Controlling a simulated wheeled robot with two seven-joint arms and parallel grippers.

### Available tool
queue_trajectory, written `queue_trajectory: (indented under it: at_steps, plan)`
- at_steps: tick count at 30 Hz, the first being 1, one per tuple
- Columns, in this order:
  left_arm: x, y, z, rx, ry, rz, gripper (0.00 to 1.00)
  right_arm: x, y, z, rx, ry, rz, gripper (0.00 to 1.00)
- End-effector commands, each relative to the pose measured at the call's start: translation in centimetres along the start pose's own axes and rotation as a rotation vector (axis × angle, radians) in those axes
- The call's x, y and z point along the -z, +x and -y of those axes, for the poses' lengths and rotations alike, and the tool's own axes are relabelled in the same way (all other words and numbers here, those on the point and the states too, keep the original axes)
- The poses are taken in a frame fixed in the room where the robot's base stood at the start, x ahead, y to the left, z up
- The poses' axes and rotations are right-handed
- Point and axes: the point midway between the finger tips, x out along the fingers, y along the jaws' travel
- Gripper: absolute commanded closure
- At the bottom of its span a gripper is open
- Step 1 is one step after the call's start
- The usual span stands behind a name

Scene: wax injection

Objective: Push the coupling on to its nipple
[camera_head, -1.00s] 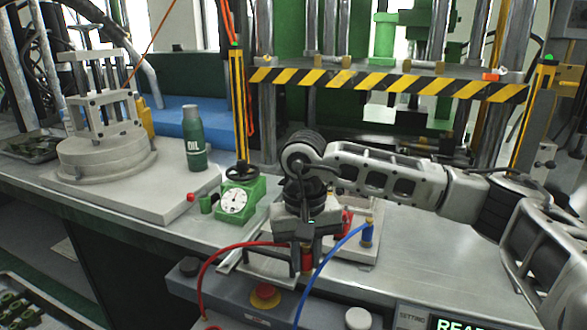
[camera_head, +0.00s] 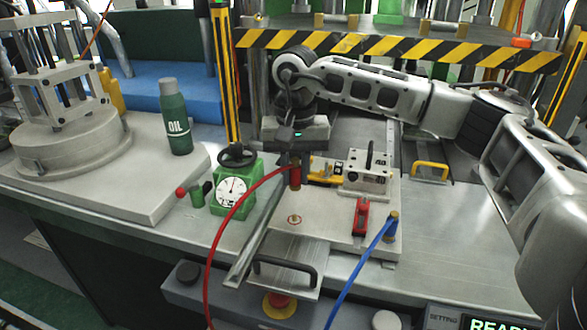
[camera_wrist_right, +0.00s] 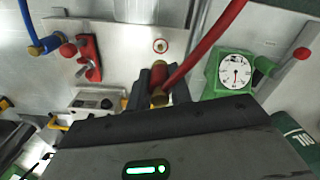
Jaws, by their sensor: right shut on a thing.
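My right gripper (camera_head: 294,165) is shut on the red coupling (camera_head: 296,178), a red sleeve with a brass end and a red hose (camera_head: 232,215) attached. In the right wrist view the coupling (camera_wrist_right: 160,88) sits between the dark fingers (camera_wrist_right: 150,88). My left gripper is not in view.
A blue hose ends in a blue and brass coupling (camera_head: 391,226) at the plate's right corner. A red clamp (camera_head: 361,216) and a metal block (camera_head: 367,175) stand on the plate. A green gauge (camera_head: 234,188) is left; a black handle (camera_head: 285,272) is in front.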

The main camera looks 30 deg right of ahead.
Motion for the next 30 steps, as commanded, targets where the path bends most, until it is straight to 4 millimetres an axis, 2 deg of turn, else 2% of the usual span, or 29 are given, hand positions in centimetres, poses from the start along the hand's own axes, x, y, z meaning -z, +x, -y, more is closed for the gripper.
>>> queue_trajectory:
  at_steps: [8,21,30]
  plan:
    - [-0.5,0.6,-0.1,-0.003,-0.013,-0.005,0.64,-0.1,1.3,0.0,-0.001,0.000,0.000,1.00]
    - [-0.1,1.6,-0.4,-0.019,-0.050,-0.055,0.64,0.0,5.1,0.0,0.001,-0.001,-0.001,1.00]
    - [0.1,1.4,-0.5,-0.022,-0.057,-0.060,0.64,0.0,5.5,0.0,0.001,0.000,-0.001,1.00]
